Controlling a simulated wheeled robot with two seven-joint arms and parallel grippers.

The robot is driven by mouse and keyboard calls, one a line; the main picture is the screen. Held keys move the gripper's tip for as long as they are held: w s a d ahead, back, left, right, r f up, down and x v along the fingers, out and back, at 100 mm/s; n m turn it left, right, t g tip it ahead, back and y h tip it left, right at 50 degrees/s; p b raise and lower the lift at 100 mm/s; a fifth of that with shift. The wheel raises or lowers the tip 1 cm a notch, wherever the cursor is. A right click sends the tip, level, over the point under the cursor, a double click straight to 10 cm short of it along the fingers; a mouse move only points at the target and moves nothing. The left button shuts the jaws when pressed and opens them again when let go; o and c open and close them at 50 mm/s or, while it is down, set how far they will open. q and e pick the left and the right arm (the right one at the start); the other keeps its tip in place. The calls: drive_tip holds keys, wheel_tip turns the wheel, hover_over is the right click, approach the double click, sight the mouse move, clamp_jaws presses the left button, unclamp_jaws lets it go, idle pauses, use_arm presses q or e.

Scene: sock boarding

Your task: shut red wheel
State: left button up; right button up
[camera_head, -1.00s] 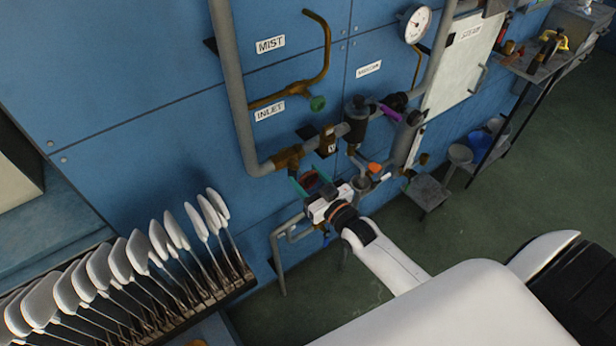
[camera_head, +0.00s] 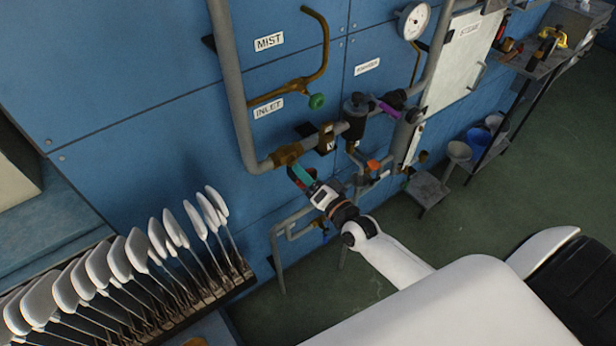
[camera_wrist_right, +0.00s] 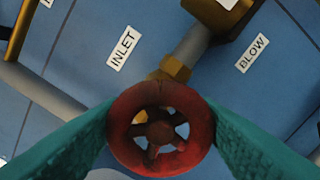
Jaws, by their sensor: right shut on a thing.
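The red wheel (camera_wrist_right: 160,131) is a small round handwheel with spokes, in the middle of the right wrist view. It sits on a brass fitting of the grey pipe. The teal fingers of my right gripper (camera_wrist_right: 160,122) lie on either side of its rim and are shut on it. In the head view my right gripper (camera_head: 301,176) reaches the pipework low on the blue wall, and its fingers largely hide the wheel. How far the wheel is turned cannot be told. My left gripper is not in view.
A green wheel (camera_head: 317,101), an orange handle (camera_head: 373,165) and a purple lever (camera_head: 389,110) are on nearby pipes. A pressure gauge (camera_head: 414,22) is higher up. A rack of white sock boards (camera_head: 120,260) stands at lower left.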

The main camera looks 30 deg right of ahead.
drive_tip(key=m, duration=0.3)
drive_tip(key=shift+f+m+b, duration=0.25)
drive_tip(key=shift+m+b, duration=0.05)
drive_tip(key=shift+b, duration=0.1)
drive_tip(key=shift+m+b, duration=0.4)
drive_tip(key=shift+m, duration=1.3)
drive_tip(key=o, duration=1)
drive_tip(key=shift+r, duration=0.1)
drive_tip(key=s+d+b, duration=0.1)
drive_tip(key=s+b, duration=0.2)
drive_tip(key=s, duration=0.9)
drive_tip(key=shift+d, duration=0.3)
